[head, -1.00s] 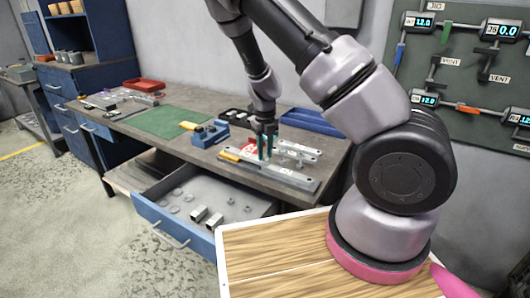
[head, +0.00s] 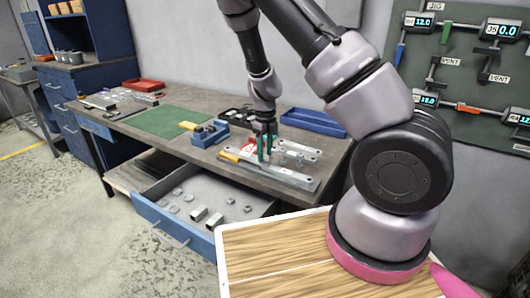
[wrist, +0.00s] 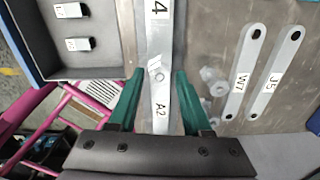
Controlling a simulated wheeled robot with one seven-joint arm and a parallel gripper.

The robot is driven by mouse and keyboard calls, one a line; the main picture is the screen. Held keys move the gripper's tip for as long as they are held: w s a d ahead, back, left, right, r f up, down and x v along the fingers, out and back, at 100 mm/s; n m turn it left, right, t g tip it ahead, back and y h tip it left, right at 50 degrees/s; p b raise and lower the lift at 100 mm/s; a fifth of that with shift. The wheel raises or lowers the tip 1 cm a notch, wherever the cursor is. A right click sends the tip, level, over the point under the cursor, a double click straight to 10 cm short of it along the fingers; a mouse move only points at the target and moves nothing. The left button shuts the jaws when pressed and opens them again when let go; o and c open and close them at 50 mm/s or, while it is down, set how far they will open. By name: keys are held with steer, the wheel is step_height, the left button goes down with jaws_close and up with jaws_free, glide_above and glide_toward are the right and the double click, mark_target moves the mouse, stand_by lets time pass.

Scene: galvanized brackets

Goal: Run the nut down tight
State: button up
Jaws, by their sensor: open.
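My gripper (wrist: 159,74) is open, its two green fingers on either side of a pale metal bracket marked A2 (wrist: 161,116). It also shows in the head view, low over the bench (head: 265,152). A small metal fastener (wrist: 158,77), apparently the nut on its bolt, sits on the bracket between the fingertips, with gaps to both. I cannot tell how tight it is. A longer bar marked 4 (wrist: 157,28) runs on from the bracket. In the head view the fingers hide the fastener.
An open drawer (head: 185,238) holds several small parts. A blue clamp block (head: 208,134), green mat (head: 165,122) and blue tray (head: 314,122) are on the bench.

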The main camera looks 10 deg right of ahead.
steer(key=n, duration=0.4)
steer(key=shift+n, duration=0.4)
steer(key=n, duration=0.4)
steer(key=shift+n, duration=0.4)
steer(key=n, duration=0.9)
steer(key=shift+n, duration=0.3)
jaws_close()
